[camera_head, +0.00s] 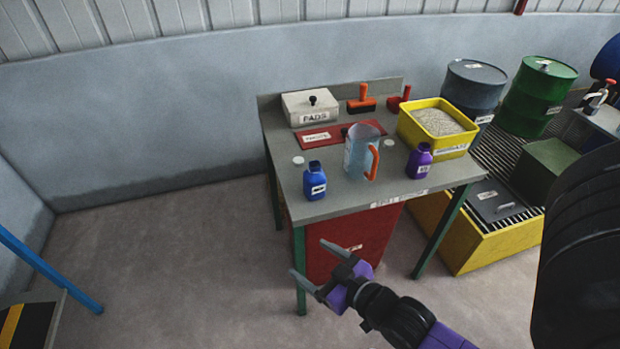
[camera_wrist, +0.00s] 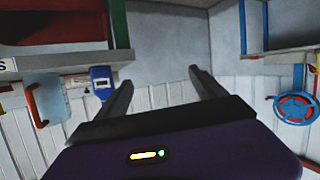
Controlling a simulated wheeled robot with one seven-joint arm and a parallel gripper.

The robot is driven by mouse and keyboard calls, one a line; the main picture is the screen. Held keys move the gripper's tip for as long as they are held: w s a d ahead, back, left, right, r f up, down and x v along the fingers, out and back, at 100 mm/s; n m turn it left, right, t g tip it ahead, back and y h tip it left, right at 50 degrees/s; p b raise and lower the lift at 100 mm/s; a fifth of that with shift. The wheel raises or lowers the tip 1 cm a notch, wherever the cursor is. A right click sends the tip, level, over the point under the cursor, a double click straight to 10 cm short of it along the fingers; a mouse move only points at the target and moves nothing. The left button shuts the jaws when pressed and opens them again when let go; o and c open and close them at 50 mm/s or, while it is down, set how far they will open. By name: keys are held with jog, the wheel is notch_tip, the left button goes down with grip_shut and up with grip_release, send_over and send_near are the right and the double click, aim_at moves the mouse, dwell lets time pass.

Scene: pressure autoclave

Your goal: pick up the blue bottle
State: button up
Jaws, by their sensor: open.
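The blue bottle (camera_head: 315,183) stands upright at the front left of the workbench (camera_head: 300,213), with its label facing out. It also shows in the wrist view (camera_wrist: 101,84), left of the fingers and upside down. My gripper (camera_head: 309,259) is open and empty. In the head view it appears below the bottle, in front of the bench, apart from it. In the wrist view my gripper's fingers (camera_wrist: 160,78) are spread with nothing between them.
A clear jug (camera_head: 356,152) with an orange handle stands right of the bottle, then a purple bottle (camera_head: 419,162). Behind are a red mat (camera_head: 364,129), a PADS box (camera_head: 310,106) and a yellow bin (camera_head: 448,145).

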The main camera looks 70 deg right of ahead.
aim_at(321, 181)
jog(key=w+d+r+m+g+h+p, duration=0.1)
jog(key=w+d+m, duration=0.1)
jog(key=d, duration=0.5)
jog(key=w+d+r+m+g+h+p, duration=0.1)
jog(key=w+d, duration=0.1)
jog(key=d, duration=0.5)
jog(key=w+d+r+m+g+h+p, duration=0.1)
jog(key=w+d+m+h, duration=0.1)
jog(key=d, duration=0.5)
jog(key=shift+w+d+m+p, duration=0.3)
jog(key=shift+w+p, duration=0.1)
jog(key=shift+w+d+f+g, duration=0.3)
jog(key=shift+w+d+f, duration=0.2)
jog(key=shift+w+d, duration=0.3)
jog(key=w, duration=0.1)
jog(key=w+d+f, duration=0.1)
jog(key=w+p, duration=0.1)
jog(key=shift+d+f, duration=0.35)
jog(key=shift+f, duration=0.05)
jog(key=shift+w+d+f, duration=0.35)
jog(key=shift+w+d, duration=0.05)
jog(key=shift+d, duration=0.05)
jog(key=shift+r, duration=0.1)
grip_shut()
